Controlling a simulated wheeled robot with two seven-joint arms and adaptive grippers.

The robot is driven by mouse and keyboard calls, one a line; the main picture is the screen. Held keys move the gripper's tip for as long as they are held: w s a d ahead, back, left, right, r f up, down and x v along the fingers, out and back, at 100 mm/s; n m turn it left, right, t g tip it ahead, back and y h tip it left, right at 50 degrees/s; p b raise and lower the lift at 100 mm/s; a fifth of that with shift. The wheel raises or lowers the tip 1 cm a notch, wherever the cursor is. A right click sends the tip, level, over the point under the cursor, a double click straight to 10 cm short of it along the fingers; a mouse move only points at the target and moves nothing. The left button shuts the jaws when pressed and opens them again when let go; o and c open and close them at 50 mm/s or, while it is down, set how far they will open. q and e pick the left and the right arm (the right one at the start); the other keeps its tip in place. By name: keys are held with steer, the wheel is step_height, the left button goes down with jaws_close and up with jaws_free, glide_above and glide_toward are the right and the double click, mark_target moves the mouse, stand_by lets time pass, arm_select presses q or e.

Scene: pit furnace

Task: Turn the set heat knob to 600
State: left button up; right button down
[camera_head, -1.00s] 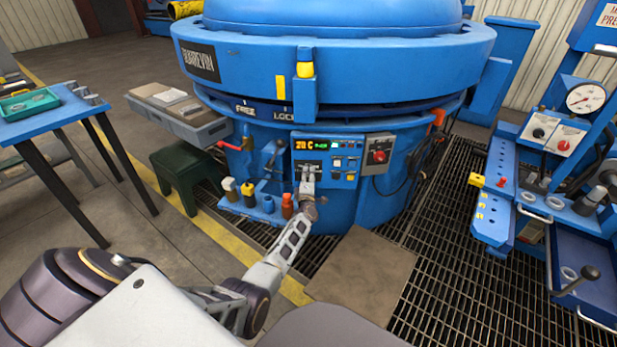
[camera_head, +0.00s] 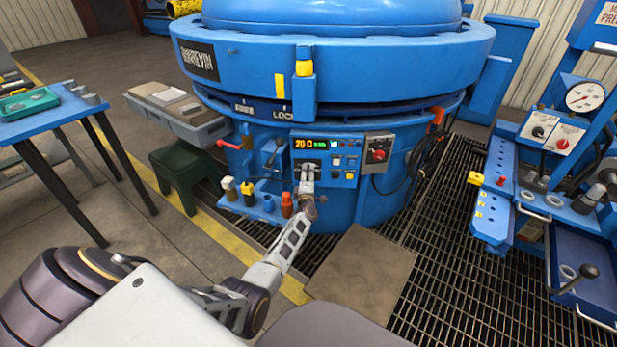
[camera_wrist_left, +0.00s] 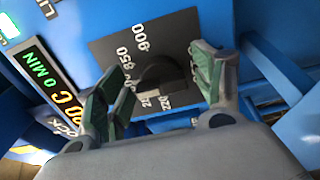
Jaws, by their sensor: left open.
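The dark set heat knob (camera_wrist_left: 160,72) sits on a black dial plate (camera_wrist_left: 112,48) with white numbers; 850 and 900 are readable. The numbers beside the knob's lower end are partly covered. My left gripper (camera_wrist_left: 158,88) is open, with one green-padded finger on each side of the knob. I cannot tell whether the pads touch it. In the head view my left gripper (camera_head: 309,170) is at the blue control panel (camera_head: 348,181) and hides the knob. The display (camera_head: 310,143) above it seems to read 200 in orange. My right gripper is not in view.
The panel is on the round blue furnace (camera_head: 240,65). A red knob (camera_head: 379,155) on a grey box is to the right. Bottles (camera_head: 287,204) stand on a shelf at lower left. A blue press (camera_head: 540,180) stands far right, and a blue table (camera_head: 45,120) at left.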

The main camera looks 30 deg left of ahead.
arm_select(q)
steer(key=shift+s+d, duration=0.1)
steer(key=shift+s, duration=0.05)
steer(key=v, duration=0.7)
stand_by(0.4)
stand_by(0.7)
